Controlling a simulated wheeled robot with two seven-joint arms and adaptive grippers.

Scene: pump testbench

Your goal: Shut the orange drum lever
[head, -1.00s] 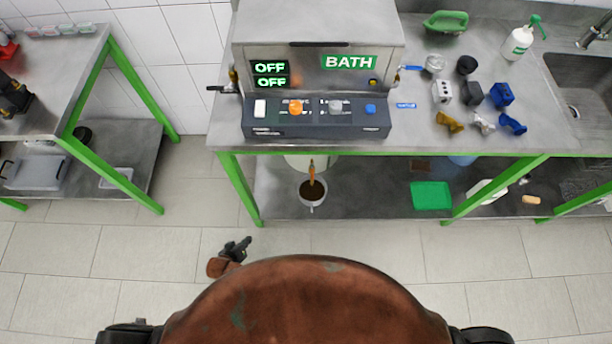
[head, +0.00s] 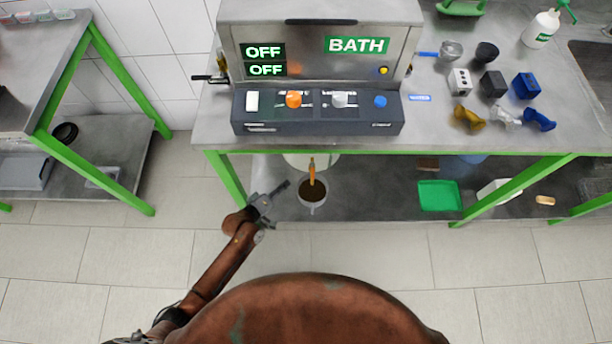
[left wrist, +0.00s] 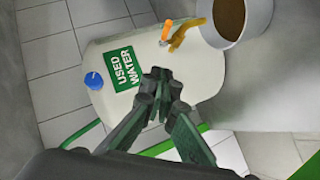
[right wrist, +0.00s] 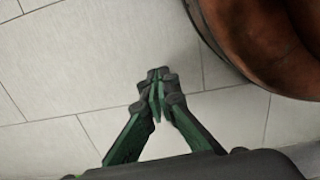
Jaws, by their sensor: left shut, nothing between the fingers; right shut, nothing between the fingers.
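The white drum (left wrist: 130,58), labelled "USED WATER", stands on the lower shelf. The bench mostly hides it in the head view (head: 298,160). Its small orange lever (left wrist: 166,31) sits at the tap, beside a yellow-brown spout or stream (left wrist: 187,34) over a bucket of brown liquid (left wrist: 230,14). The bucket also shows in the head view (head: 312,204). My left gripper (head: 285,186) is shut and empty, just left of the bucket. In the left wrist view its fingertips (left wrist: 160,76) appear below the lever, apart from it. My right gripper (right wrist: 158,76) is shut and empty above the floor.
The bench carries a BATH unit (head: 320,60) with two OFF displays. A green bench leg (head: 226,180) stands left of my left gripper. A green tray (head: 438,196) lies on the lower shelf to the right. The tiled floor before the bench is clear.

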